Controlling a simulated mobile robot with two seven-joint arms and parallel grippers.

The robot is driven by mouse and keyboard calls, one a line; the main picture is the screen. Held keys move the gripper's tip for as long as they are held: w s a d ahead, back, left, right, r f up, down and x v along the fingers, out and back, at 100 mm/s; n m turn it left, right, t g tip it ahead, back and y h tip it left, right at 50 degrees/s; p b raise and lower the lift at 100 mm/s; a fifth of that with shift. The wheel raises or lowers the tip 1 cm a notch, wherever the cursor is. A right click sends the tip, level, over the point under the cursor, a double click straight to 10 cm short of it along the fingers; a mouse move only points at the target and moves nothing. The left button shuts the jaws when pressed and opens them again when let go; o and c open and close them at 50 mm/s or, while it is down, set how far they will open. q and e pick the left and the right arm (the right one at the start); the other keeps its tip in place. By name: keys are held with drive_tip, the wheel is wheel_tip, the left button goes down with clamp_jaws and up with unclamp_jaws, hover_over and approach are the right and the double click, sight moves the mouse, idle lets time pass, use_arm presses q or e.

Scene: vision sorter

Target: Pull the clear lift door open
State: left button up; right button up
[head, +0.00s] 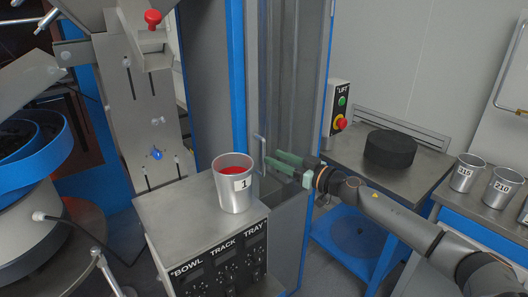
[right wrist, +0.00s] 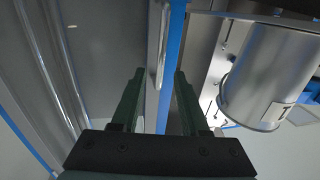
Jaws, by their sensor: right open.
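The clear lift door (head: 282,75) is a tall see-through panel on the grey and blue lift column and looks closed. Its upright metal handle (head: 259,156) sits near the panel's left edge, low down. My right gripper (head: 271,162) has green fingers and is open at the handle. In the right wrist view the handle (right wrist: 158,45) lies between and just ahead of the two open fingertips (right wrist: 155,80). I cannot tell whether a finger touches it. My left gripper is not in view.
A metal cup marked 1 (head: 235,190) with red contents stands on the control box (head: 180,215) left of the handle. The lift button box (head: 339,108) is to the right. A black round block (head: 390,149) and more cups (head: 467,173) stand on benches at right.

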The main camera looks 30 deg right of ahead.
sight(264, 153)
drive_tip(key=shift+x, duration=2.65)
clamp_jaws()
